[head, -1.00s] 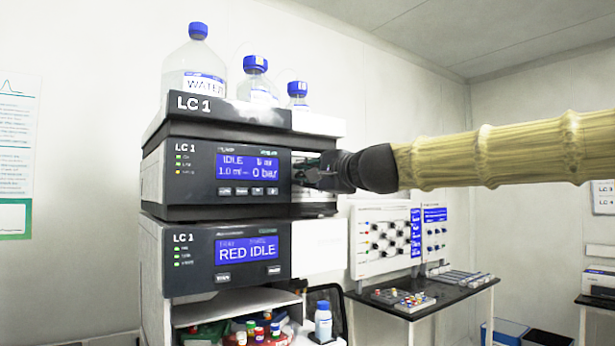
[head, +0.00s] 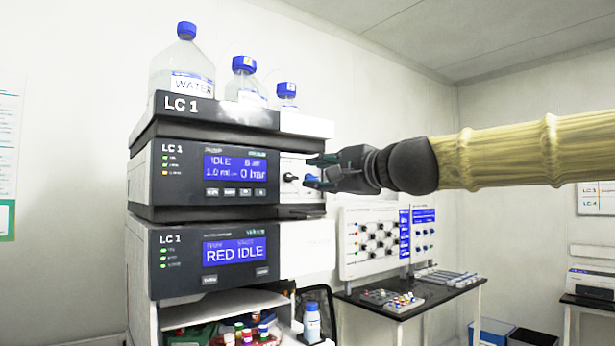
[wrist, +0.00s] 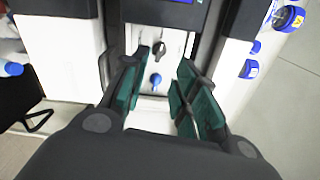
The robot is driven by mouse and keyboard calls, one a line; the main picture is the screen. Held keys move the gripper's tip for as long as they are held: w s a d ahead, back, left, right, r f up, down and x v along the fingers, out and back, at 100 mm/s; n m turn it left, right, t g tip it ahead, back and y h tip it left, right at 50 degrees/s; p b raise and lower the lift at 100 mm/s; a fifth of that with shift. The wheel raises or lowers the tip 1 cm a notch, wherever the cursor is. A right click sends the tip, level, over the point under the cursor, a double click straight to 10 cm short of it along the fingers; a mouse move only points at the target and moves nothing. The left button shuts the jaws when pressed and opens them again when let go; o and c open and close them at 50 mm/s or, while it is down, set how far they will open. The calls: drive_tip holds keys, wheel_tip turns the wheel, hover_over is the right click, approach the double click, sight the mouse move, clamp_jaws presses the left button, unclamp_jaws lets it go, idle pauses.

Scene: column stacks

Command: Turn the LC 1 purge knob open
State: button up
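The LC 1 pump module (head: 140,185) shows a blue screen and a white panel to its right. A black knob (head: 289,177) is on this panel; it also shows in the wrist view (wrist: 159,50). A blue knob or fitting (wrist: 155,80) is beside it and shows partly in the head view (head: 311,181). I see no readable label on either. My gripper (head: 318,172) is open and empty in front of the panel, apart from the black knob. In the wrist view its green-padded fingers stand on either side of the blue part; I cannot tell whether they touch it.
A water bottle (head: 180,70) and smaller blue-capped bottles stand on top of the stack. A second LC 1 module (head: 140,262) is below. A dark table (head: 450,297) with vials stands behind at the right, under a white valve panel (head: 348,255).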

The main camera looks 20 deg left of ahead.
drive_tip(key=v, duration=0.3)
drive_tip(key=shift+s, duration=0.1)
idle(0.4)
